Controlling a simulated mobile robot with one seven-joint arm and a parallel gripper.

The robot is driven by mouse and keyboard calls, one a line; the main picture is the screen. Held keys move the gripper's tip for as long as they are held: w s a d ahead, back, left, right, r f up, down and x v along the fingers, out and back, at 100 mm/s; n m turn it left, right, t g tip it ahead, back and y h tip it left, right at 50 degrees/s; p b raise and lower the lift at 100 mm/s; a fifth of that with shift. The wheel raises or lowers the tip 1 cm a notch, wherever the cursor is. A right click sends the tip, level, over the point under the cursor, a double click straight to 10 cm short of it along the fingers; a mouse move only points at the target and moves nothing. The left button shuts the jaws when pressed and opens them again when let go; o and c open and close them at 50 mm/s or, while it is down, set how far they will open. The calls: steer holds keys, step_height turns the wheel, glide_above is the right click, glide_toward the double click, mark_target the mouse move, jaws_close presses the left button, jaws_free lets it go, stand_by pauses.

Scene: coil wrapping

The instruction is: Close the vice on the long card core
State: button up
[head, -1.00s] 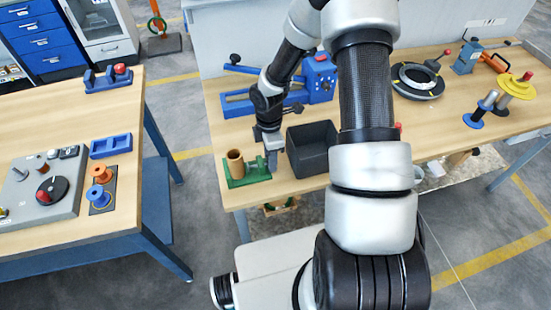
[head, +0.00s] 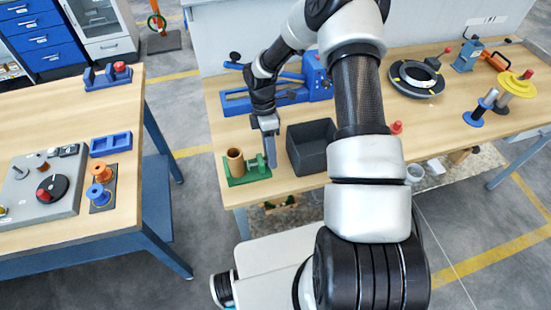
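The green vice (head: 248,180) sits near the front left corner of the right-hand workbench. A brown card core (head: 235,162) stands upright at the vice's left part. The vice's green movable part (head: 258,163) is to the right of the core, and a small gap seems to show between them. My gripper (head: 270,160) points down at the right end of the vice, close beside that green part. The view is too small to tell whether it touches the vice or whether its fingers are open or shut.
A black open bin (head: 311,148) stands just right of my gripper. A blue machine (head: 318,75) is behind it. A red knob (head: 396,128), a black ring (head: 416,78) and a yellow-disc spool (head: 515,85) stand further right. A second bench (head: 60,105) is at left, across a floor gap.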

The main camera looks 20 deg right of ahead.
steer(key=shift+s, duration=0.15)
steer(key=shift+s+t, duration=0.25)
steer(key=shift+t, duration=0.35)
steer(key=shift+s+f+t+b, duration=0.15)
steer(key=shift+t+b, duration=0.85)
steer(key=shift+b, duration=0.2)
steer(key=shift+r+t, duration=0.25)
steer(key=shift+t, duration=0.05)
steer(key=shift+f+b, duration=0.35)
steer(key=shift+b, duration=0.65)
steer(key=shift+s+f+t+b, duration=0.15)
steer(key=shift+t+b, duration=0.45)
steer(key=shift+b, duration=0.35)
steer(key=t+b, duration=0.1)
steer(key=b, duration=0.3)
steer(key=shift+s+t+b, duration=0.1)
steer(key=shift+t+b, duration=0.25)
steer(key=shift+t, duration=0.05)
steer(key=shift+r+t, duration=0.3)
steer(key=shift+r, duration=0.25)
